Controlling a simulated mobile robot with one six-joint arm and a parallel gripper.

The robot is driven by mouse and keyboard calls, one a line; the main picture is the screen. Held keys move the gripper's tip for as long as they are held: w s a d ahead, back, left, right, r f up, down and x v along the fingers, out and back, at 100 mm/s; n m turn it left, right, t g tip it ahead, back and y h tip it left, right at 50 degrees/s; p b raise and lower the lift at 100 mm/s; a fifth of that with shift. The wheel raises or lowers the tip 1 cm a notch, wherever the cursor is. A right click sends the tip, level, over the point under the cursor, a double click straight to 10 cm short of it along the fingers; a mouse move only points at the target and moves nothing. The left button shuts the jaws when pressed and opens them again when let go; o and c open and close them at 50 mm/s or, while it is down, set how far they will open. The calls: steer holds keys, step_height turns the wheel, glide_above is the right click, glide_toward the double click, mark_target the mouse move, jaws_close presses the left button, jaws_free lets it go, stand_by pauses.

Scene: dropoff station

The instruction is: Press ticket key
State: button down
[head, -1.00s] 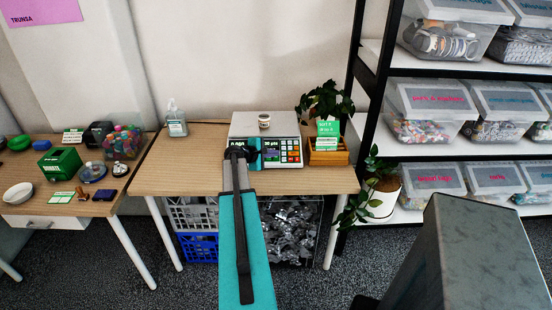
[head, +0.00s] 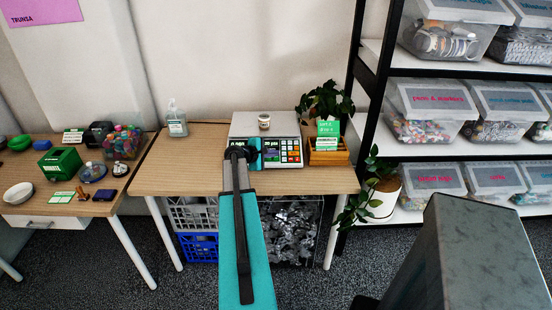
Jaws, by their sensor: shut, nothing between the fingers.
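A scale (head: 240,124) with a pale top plate stands at the back of the middle table. A small white tub (head: 264,121) sits on its plate. The scale's front has a lit green display and a keypad (head: 291,150) with several pale, green and orange-red keys. The ticket key cannot be told apart at this size. My teal and black arm reaches forward to the scale. My gripper (head: 257,154) is shut and empty at the scale's front, left of the keypad. It covers the left part of the front panel. Whether its fingertips touch anything is hidden.
A potted plant and a wooden box (head: 328,157) with green cards stand right of the scale. A clear bottle (head: 176,122) stands at the left. A shelf with bins is at the right.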

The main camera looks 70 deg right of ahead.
steer(key=shift+d+f, duration=0.1)
steer(key=shift+f, duration=0.15)
steer(key=shift+w+f+b, duration=0.1)
steer(key=shift+f+b, duration=0.1)
steer(key=shift+b, duration=0.15)
steer(key=shift+d+f+b, duration=0.2)
steer(key=shift+f+b, duration=0.1)
stand_by(1.2)
steer(key=shift+r, duration=0.15)
steer(key=shift+a+r, duration=0.3)
steer(key=shift+r, duration=0.3)
stand_by(0.4)
steer(key=r+p, duration=0.1)
steer(key=a+r, duration=0.1)
steer(key=r, duration=0.1)
steer(key=a+r+p, duration=0.1)
steer(key=shift+s+r+p, duration=0.25)
steer(key=shift+s+p, duration=0.05)
steer(key=shift+s, duration=0.1)
steer(key=shift+s, duration=0.15)
stand_by(0.9)
